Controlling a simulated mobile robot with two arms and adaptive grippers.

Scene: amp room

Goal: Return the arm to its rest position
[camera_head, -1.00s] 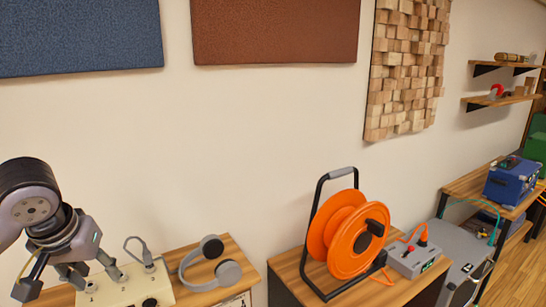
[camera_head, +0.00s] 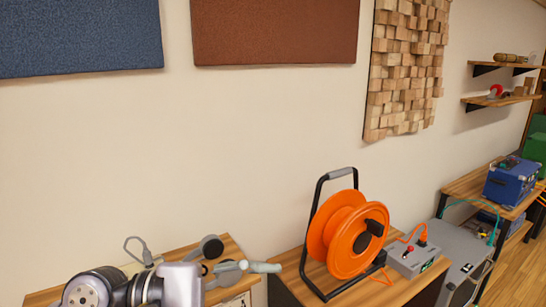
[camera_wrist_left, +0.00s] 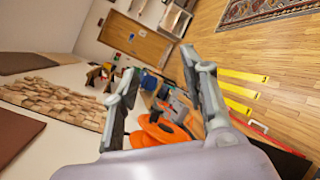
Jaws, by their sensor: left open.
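My left arm reaches in at the bottom left of the head view. Its gripper (camera_head: 243,268) points right, in front of the grey headphones (camera_head: 212,247) and partly hiding them. In the left wrist view the same gripper (camera_wrist_left: 158,62) has its two fingers spread, with nothing held between them. The orange cable reel (camera_head: 347,236) stands right of the gripper, apart from it. The cream box with jacks (camera_head: 132,269) is mostly hidden behind my arm. My right gripper is in neither view.
A grey box with an orange cable (camera_head: 413,258) sits beside the reel on the wooden table (camera_head: 385,291). A blue case (camera_head: 511,185) stands at the far right. Acoustic panels (camera_head: 276,30) hang on the wall. Free air lies above the tables.

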